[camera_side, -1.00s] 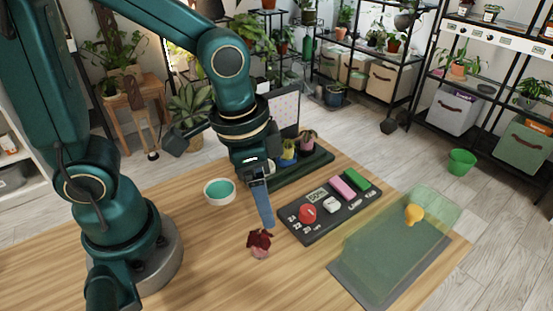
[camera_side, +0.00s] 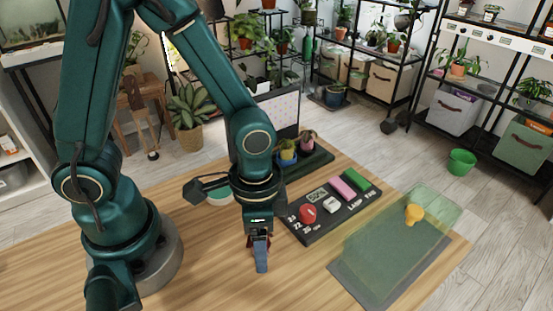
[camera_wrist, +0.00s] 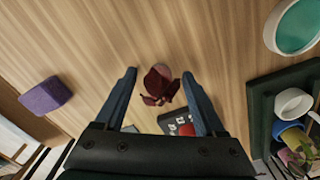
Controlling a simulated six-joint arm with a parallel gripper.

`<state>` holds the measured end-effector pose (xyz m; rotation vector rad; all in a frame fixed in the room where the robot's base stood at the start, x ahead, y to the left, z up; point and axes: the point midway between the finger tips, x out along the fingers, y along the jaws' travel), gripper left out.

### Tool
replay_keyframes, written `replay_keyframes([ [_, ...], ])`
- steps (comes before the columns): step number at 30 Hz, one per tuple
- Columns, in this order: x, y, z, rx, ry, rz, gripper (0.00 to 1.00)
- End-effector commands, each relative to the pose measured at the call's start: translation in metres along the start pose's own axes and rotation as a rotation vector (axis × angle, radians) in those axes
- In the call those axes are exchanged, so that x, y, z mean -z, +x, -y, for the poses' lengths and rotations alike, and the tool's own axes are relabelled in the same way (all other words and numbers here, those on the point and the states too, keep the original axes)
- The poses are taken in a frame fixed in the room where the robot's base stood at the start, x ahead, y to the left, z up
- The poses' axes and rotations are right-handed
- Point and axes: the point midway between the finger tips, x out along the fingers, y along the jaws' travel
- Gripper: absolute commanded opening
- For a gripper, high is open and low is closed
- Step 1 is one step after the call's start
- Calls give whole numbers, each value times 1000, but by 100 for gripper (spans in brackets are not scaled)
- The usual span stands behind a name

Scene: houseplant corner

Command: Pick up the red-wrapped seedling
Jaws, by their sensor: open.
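The red-wrapped seedling (camera_wrist: 160,82) lies on the wooden table, dark red leaves around a paler pinkish part. In the wrist view it sits between the two blue fingers of my gripper (camera_wrist: 159,75), near their tips, with a gap on each side. In the side view my gripper (camera_side: 261,268) points straight down over the seedling's place. There the fingers hide nearly all of the seedling; only a sliver of dark red shows beside them. My gripper is open and holds nothing. I cannot tell the exact height of the fingertips above the table.
A black panel (camera_side: 318,227) with a red knob (camera_side: 307,212) is close to the right. Beyond it are a grey mat (camera_side: 365,285) and a yellow bulb-shaped thing (camera_side: 413,213) under a translucent green sheet. A teal bowl (camera_wrist: 295,27) and a purple block (camera_wrist: 45,96) flank the seedling.

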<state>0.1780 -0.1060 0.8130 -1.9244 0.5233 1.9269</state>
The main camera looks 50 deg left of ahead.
Motion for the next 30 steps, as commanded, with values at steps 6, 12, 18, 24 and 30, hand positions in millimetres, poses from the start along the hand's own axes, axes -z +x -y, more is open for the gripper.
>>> replay_keyframes([
  [6,0,0,0,0,0,0,53],
  [12,0,0,0,0,0,0,0],
  [18,0,0,0,0,0,-1,0],
  [24,1,-6,0,1,0,-3,0],
  [30,1,-22,0,1,0,-7,0],
])
